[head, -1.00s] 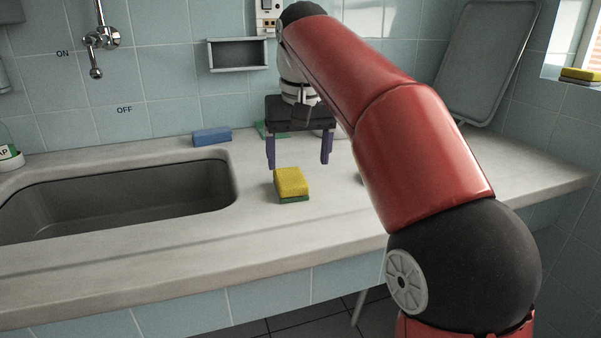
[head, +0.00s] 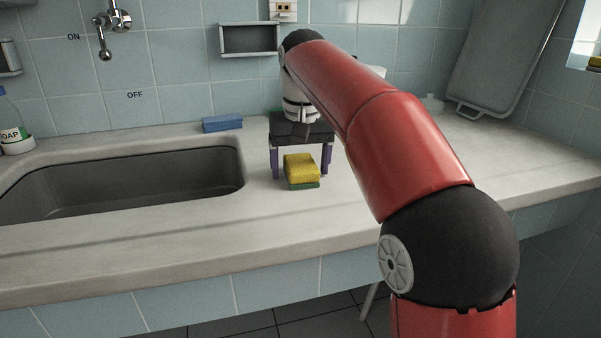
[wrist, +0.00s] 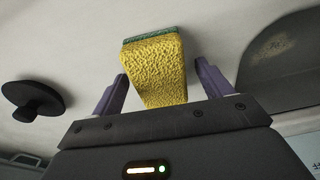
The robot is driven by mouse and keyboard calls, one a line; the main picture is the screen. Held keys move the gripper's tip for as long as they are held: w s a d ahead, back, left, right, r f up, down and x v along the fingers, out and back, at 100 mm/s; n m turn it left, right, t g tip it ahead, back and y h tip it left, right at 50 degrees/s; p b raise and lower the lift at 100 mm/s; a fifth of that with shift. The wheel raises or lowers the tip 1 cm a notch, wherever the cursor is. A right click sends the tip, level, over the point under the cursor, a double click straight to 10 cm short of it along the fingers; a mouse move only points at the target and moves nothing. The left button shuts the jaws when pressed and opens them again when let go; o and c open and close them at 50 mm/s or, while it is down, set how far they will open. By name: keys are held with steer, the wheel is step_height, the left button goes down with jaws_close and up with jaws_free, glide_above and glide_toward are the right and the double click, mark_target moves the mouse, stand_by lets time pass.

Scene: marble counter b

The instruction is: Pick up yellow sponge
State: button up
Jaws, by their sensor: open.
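The yellow sponge (head: 301,167) with a green underside lies on the marble counter, right of the sink. It also shows in the wrist view (wrist: 155,65). My gripper (head: 300,172) is open and low over the counter. In the head view its two purple fingers stand on the left and right of the sponge. In the wrist view the fingers (wrist: 160,88) flank the yellow part, with the green layer beyond them. The right finger has a visible gap to the sponge; the left fingertip looks close to its side, and I cannot tell whether it touches.
The sink (head: 120,182) opens to the left, with a blue sponge (head: 222,124) behind its right corner. A soap bottle (head: 11,125) stands far left. A grey tray (head: 503,60) leans on the wall at right. The front counter is clear.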

mark_target(301, 162)
steer(key=shift+f, duration=0.1)
stand_by(0.3)
steer(key=shift+c, duration=0.6)
steer(key=c, duration=0.9)
steer(key=shift+c, duration=0.2)
step_height(301, 162, up, 9)
steer(key=p, duration=0.3)
steer(key=shift+f+p, duration=0.15)
steer(key=shift+p, duration=0.2)
steer(key=shift+r, duration=0.75)
